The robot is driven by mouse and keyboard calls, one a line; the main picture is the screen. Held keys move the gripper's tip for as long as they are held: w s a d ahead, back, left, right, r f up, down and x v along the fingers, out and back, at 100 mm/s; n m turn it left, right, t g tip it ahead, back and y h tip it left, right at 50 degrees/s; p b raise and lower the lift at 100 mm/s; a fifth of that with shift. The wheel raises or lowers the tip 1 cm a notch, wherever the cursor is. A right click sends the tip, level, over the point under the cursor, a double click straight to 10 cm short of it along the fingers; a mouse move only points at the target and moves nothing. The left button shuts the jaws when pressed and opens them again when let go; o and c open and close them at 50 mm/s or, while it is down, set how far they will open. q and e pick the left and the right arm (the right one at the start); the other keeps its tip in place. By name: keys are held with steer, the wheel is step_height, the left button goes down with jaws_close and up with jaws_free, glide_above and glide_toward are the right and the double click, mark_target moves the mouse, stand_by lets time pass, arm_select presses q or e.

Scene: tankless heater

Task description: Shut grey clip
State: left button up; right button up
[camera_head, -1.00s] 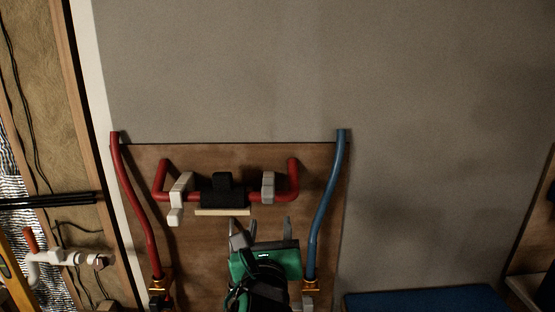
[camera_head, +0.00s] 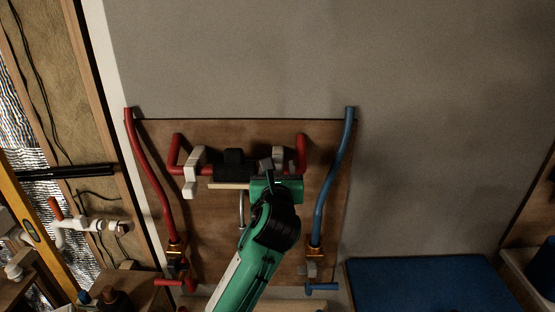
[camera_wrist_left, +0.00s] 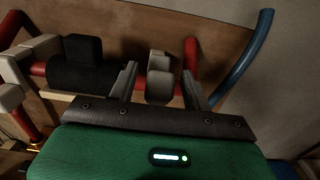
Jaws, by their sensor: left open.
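A light grey clip (camera_head: 278,155) sits on the right part of the red pipe (camera_head: 301,150), beside the pipe's bend. My left gripper (camera_head: 278,168) is open at this clip. In the left wrist view the clip (camera_wrist_left: 159,88) stands between the two spread fingers (camera_wrist_left: 159,73), one on each side; I cannot tell whether they touch it. A second pale clip (camera_head: 194,160) is on the left part of the pipe, with a piece hanging down; it also shows in the left wrist view (camera_wrist_left: 30,52). My right gripper is out of view.
A black sleeve (camera_head: 234,170) wraps the pipe between the clips, above a pale wooden strip (camera_head: 228,186). A red hose (camera_head: 147,175) and a blue hose (camera_head: 332,180) flank the wooden board. A blue surface (camera_head: 420,283) lies at lower right. The grey wall above is bare.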

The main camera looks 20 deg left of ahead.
arm_select(q)
steer(key=shift+x, duration=0.95)
steer(key=shift+c, duration=0.2)
jaws_close()
